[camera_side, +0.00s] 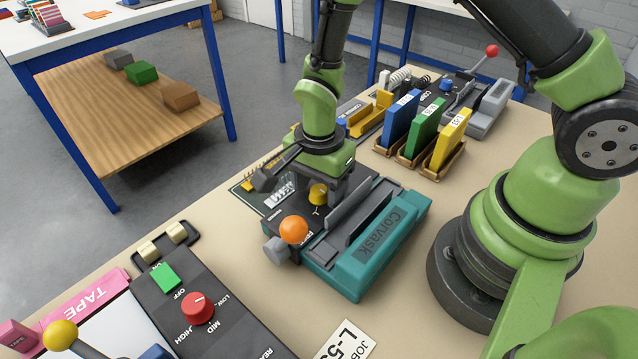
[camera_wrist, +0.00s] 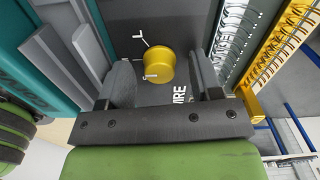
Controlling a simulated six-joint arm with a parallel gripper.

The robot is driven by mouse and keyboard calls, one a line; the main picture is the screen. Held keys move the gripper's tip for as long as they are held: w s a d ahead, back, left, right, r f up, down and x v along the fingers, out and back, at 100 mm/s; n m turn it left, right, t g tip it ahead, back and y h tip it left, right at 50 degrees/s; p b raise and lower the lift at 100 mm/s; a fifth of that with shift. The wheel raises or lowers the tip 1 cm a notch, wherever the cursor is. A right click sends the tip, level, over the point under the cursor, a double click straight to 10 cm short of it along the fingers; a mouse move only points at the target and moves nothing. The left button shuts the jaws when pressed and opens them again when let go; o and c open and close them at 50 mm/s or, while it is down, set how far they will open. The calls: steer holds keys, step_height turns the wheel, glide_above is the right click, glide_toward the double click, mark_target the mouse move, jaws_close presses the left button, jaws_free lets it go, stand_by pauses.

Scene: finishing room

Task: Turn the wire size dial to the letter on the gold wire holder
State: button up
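The wire size dial is a gold knob (camera_side: 318,195) on the dark plate at the left end of the teal machine (camera_side: 364,272). In the wrist view the dial (camera_wrist: 160,67) sits between the two fingers of my gripper (camera_wrist: 163,82), with a gap on each side. My gripper (camera_side: 312,192) points down and is open around the dial. A letter like an L and part of the word WIRE show beside the dial. Gold wire combs (camera_wrist: 287,42) with a gold bracket (camera_wrist: 251,104) are at the right of the wrist view. I cannot read a letter on them.
An orange ball handle (camera_side: 293,229) stands close in front of my gripper. White wire combs (camera_wrist: 238,40) lie right of the dial. Blue, green and yellow binders (camera_side: 450,138) stand behind the machine. A control panel with a red knob (camera_side: 198,308) is at the front left.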

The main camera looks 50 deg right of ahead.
step_height(320, 180, up, 10)
stand_by(0.6)
step_height(320, 180, up, 13)
steer(key=n+t+y, duration=0.1)
steer(key=n+t, duration=0.3)
steer(key=n, duration=0.2)
glide_above(319, 189)
steer(key=s+d, duration=0.3)
steer(key=s, duration=0.2)
steer(key=s+r+n+t+y, duration=0.1)
steer(key=s+r+n+t, duration=0.2)
steer(key=s+n, duration=0.3)
steer(key=shift+s+d+r+n, duration=0.3)
steer(key=shift+s+r, duration=0.45)
steer(key=shift+s, duration=0.3)
